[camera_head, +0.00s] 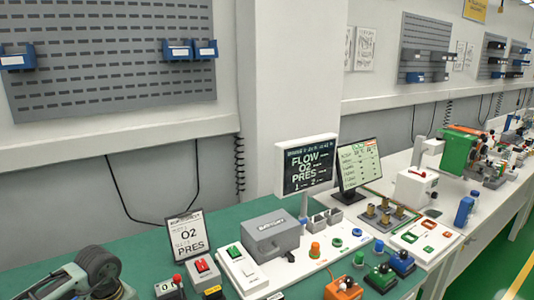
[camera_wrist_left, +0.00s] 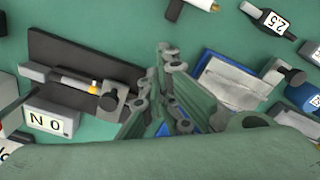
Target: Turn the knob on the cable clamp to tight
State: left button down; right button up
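In the left wrist view a dark plate (camera_wrist_left: 75,55) carries a grey bracket with a white rod with an orange end. A black knob (camera_wrist_left: 108,102) sits at the bracket's right end; this looks like the cable clamp, and its setting cannot be read. My left gripper (camera_wrist_left: 170,58) is just right of the plate, its fingertips close together with nothing seen between them. The gripper stands apart from the knob. In the head view my left arm (camera_head: 95,268) is at the bottom left, and the clamp is not clearly visible there. My right gripper is not in view.
A grey block on a blue base (camera_wrist_left: 228,80) lies close to the gripper's right, with another black knob (camera_wrist_left: 296,76) beyond it. A label block (camera_wrist_left: 50,122) stands below the plate. In the head view switch boxes (camera_head: 240,270) and a grey box (camera_head: 270,235) crowd the bench.

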pick_arm(q)
jog(key=shift+s+a+r, duration=0.1)
jog(key=shift+a, duration=0.15)
jog(key=shift+r, duration=0.15)
jog(key=r+p, duration=0.1)
jog(key=r, duration=0.1)
jog(key=r+p, duration=0.2)
jog(key=r, duration=0.1)
jog(key=shift+s+d+r, duration=0.1)
jog(key=shift+d+r, duration=0.1)
jog(key=shift+r, duration=0.05)
jog(key=shift+d, duration=0.1)
